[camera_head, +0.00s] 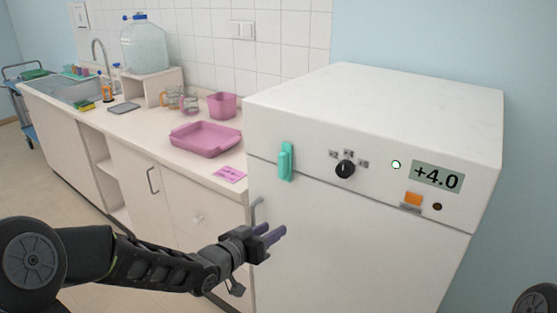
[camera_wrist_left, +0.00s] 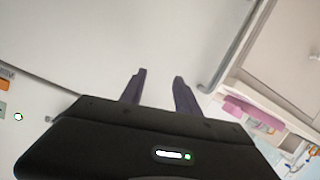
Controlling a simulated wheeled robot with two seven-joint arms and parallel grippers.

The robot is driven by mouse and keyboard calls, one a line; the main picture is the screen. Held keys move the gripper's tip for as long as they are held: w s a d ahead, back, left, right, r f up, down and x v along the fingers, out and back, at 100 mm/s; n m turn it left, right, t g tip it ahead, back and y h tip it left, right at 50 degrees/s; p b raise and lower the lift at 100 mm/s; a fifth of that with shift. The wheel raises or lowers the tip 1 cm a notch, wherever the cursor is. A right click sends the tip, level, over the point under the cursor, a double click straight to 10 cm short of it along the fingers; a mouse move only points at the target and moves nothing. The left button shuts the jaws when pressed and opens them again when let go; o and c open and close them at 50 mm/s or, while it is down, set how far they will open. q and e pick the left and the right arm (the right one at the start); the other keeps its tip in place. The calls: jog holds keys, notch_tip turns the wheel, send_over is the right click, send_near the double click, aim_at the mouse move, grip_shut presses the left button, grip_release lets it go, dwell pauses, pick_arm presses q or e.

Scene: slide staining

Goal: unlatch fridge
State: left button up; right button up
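The white fridge (camera_head: 350,235) stands at the right with its door shut. A teal latch (camera_head: 286,161) sits upright at the upper left of its front, across the seam between door and control panel. A grey bar handle (camera_head: 256,214) runs down the door's left edge; it also shows in the left wrist view (camera_wrist_left: 236,50). My left gripper (camera_head: 276,236) is in front of the door, below the latch and right of the handle, apart from the latch. In the left wrist view its two fingers (camera_wrist_left: 160,78) are parted with nothing between them. My right gripper is out of view.
The fridge panel carries a black knob (camera_head: 345,169), an orange switch (camera_head: 413,199) and a display (camera_head: 437,177) reading +4.0. Left of the fridge, the counter (camera_head: 130,125) holds a pink tray (camera_head: 205,140), a pink bin (camera_head: 222,104) and a water jug (camera_head: 145,48).

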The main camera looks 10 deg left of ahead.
aim_at(280, 161)
pick_arm(q)
notch_tip(280, 161, up, 16)
jog(key=a+m+t+h, duration=0.1)
jog(key=a+m+t, duration=0.1)
jog(key=m, duration=0.1)
jog(key=shift+w+a+t, duration=0.2)
jog(key=shift+w+t, duration=0.05)
jog(key=shift+t, duration=0.15)
jog(key=shift+f, duration=0.1)
jog(key=p+x, duration=0.1)
jog(key=x, duration=0.7)
jog(key=shift+s+p, duration=0.1)
jog(key=shift+p, duration=0.2)
jog(key=shift+c, duration=0.6)
grip_shut()
